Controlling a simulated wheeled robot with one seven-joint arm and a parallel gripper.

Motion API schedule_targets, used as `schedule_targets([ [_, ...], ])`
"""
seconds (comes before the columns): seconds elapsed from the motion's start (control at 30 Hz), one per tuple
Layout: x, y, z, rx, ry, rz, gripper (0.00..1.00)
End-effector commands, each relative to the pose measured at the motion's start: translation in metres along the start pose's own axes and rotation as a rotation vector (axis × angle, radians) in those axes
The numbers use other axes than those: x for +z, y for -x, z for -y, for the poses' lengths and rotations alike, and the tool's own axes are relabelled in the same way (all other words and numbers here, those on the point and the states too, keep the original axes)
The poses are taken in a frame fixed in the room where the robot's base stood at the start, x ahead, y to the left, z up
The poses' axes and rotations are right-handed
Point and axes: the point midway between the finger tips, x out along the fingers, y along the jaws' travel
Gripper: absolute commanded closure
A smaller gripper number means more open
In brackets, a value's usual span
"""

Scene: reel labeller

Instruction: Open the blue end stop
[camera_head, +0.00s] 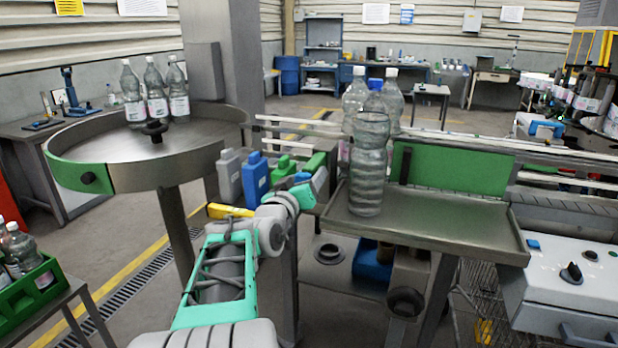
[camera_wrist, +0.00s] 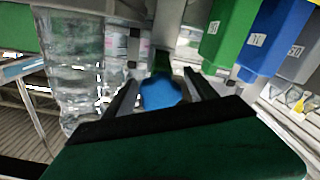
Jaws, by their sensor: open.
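In the wrist view, a rounded blue piece (camera_wrist: 160,94), which looks like the blue end stop, sits between the two dark fingers of my gripper (camera_wrist: 161,80). The fingers are open, one on each side of it. I cannot tell whether either touches it. A narrow green part is just beyond the blue piece. In the head view, my gripper (camera_head: 312,185) is at the end of the teal arm, left of the metal table (camera_head: 440,226). A small blue patch (camera_head: 303,176) shows there, but the fingertips and the stop's full shape are unclear.
Clear bottles (camera_head: 368,165) stand close by on the table's left end, also large at left in the wrist view (camera_wrist: 75,65). Labelled green (camera_wrist: 228,30) and blue (camera_wrist: 272,38) blocks are at right. A round turntable (camera_head: 105,150) with 3 bottles stands at left.

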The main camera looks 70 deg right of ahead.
Motion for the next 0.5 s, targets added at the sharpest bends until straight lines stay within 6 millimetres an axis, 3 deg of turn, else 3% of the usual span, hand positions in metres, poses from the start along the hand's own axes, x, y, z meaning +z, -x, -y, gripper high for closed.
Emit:
schedule_targets([
  [0.1,0.001,0.027,0.002,-0.002,-0.003,-0.005,0.35],
  [0.23,0.001,0.048,0.002,-0.003,-0.003,-0.004,0.35],
  [0.5,0.000,0.056,0.000,0.000,-0.001,-0.001,0.35],
])
